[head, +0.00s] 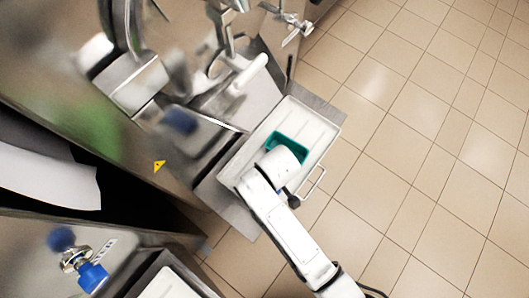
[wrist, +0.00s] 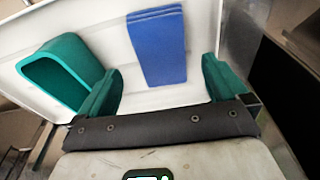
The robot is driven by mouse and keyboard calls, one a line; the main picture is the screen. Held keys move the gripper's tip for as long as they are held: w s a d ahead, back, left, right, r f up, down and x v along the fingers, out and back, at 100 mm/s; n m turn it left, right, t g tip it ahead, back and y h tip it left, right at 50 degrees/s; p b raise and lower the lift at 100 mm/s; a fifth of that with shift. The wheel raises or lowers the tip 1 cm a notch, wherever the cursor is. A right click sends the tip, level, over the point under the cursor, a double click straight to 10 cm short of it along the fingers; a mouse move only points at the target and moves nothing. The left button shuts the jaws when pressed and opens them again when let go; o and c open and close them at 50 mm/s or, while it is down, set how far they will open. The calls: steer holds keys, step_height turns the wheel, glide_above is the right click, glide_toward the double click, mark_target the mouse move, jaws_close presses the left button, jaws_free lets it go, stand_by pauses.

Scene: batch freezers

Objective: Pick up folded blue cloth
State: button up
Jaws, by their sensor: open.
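The folded blue cloth (wrist: 158,50) lies flat on the white tray (wrist: 110,32) in the wrist view. My gripper (wrist: 160,84) is open, with one teal finger at each side of the picture and the cloth in line with the gap between them. Nothing is held. The fingertips look close to the near end of the cloth, but I cannot tell their height above it. In the head view my arm's end covers part of the white tray (head: 317,128), and the cloth is hidden there.
A teal open-topped container (wrist: 65,72) stands on the tray left of the cloth, near my left finger; it also shows in the head view (head: 291,143). Steel machines with a yellow warning sticker (head: 159,166) stand to the left. Tiled floor (head: 420,130) is clear to the right.

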steer(key=f, duration=0.4)
steer(key=shift+w+a+f, duration=0.1)
steer(key=shift+a, duration=0.15)
steer(key=c, duration=1.2)
steer(key=shift+r, duration=0.45)
step_height(320, 180, up, 2)
steer(key=shift+r, duration=0.25)
steer(key=s+r, duration=0.2)
steer(key=r, duration=0.1)
steer(key=s+r+p, duration=0.1)
steer(key=s+r, duration=0.1)
steer(key=shift+s+d, duration=0.1)
steer(key=shift+d, duration=0.15)
steer(key=s+r, duration=0.1)
steer(key=s, duration=0.2)
steer(key=s+r, duration=0.2)
steer(key=s, duration=0.1)
steer(key=s+d+r, duration=0.1)
steer(key=s, duration=0.2)
steer(key=shift+s+d+r, duration=0.1)
steer(key=shift+s+r, duration=0.25)
